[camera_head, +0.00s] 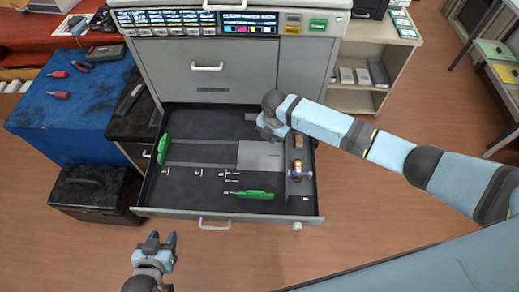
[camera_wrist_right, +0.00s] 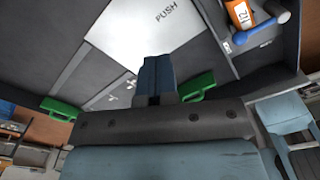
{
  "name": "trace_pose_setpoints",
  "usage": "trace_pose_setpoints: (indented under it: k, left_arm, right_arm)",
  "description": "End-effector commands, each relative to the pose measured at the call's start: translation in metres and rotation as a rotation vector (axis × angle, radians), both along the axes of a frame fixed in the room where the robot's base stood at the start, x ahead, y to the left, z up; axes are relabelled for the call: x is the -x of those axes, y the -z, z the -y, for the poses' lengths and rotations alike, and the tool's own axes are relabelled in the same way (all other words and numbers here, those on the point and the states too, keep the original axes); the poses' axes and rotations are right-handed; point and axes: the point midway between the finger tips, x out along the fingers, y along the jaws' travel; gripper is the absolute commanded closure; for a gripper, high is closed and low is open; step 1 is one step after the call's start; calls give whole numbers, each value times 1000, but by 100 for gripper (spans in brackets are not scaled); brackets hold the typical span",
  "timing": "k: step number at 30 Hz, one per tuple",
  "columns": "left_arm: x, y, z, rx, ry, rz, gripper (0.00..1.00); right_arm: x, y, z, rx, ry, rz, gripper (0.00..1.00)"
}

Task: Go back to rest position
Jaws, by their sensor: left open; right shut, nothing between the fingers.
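My right gripper (camera_head: 266,132) reaches in from the right over the back part of an open dark drawer (camera_head: 205,202) in the grey printer cabinet. In the right wrist view its fingers (camera_wrist_right: 152,78) are together and empty. They stand in front of a light grey panel (camera_wrist_right: 140,30) marked PUSH, which also shows in the head view (camera_head: 260,155); I cannot tell whether they touch it. My left gripper (camera_head: 160,242) is open and empty, in front of the drawer over the floor.
Green handles lie at the drawer's left (camera_head: 162,148) and front (camera_head: 252,194). An orange and blue item (camera_head: 298,170) sits in its right compartment. A blue-covered table (camera_head: 70,105) with red tools stands left, above a black box (camera_head: 95,190). Shelves stand at the right.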

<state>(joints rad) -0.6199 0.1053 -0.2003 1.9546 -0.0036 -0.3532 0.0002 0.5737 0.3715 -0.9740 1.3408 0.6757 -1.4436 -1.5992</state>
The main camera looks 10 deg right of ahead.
Motion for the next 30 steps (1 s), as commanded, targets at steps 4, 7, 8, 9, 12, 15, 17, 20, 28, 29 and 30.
trace_pose_setpoints:
  k: [4, 7, 8, 9, 12, 15, 17, 20, 28, 29, 30]
  left_arm:
    - [-3, -3, 0, -1, 1, 8, 57]
    - [-3, -5, 0, 0, 1, 10, 57]
    - [-3, -5, 0, 0, 1, 11, 57]
    - [-3, -5, 0, 0, 1, 11, 57]
    - [-3, -6, 0, 1, 2, 11, 57]
    - [-2, -5, 0, 1, 2, 10, 57]
    - [-1, -5, 1, 2, 3, 9, 57]
    - [-1, -5, 1, 2, 3, 8, 57]
    - [2, -1, 1, 1, 4, 0, 57]
    - [3, -1, 1, 0, 4, -1, 57]
    - [3, -1, 1, 0, 4, -2, 57]
  right_arm:
    - [0, 0, 0, 0, 0, 0, 100]
    - [0, 0, 0, 0, 0, 0, 100]
    - [1, 0, -1, -1, 1, 0, 100]
    - [3, 1, -2, -4, 5, 0, 100]
    - [18, 2, -15, -33, 49, 1, 100]
    - [50, 0, -37, -90, 164, 2, 100]
    - [73, -5, -51, -135, 268, 5, 100]
    - [109, -20, -63, -208, 480, 7, 100]
    - [192, -70, -30, -336, 1163, 15, 100]
    - [200, -75, -23, -343, 1241, 18, 100]
    - [210, -82, -13, -351, 1335, 23, 100]
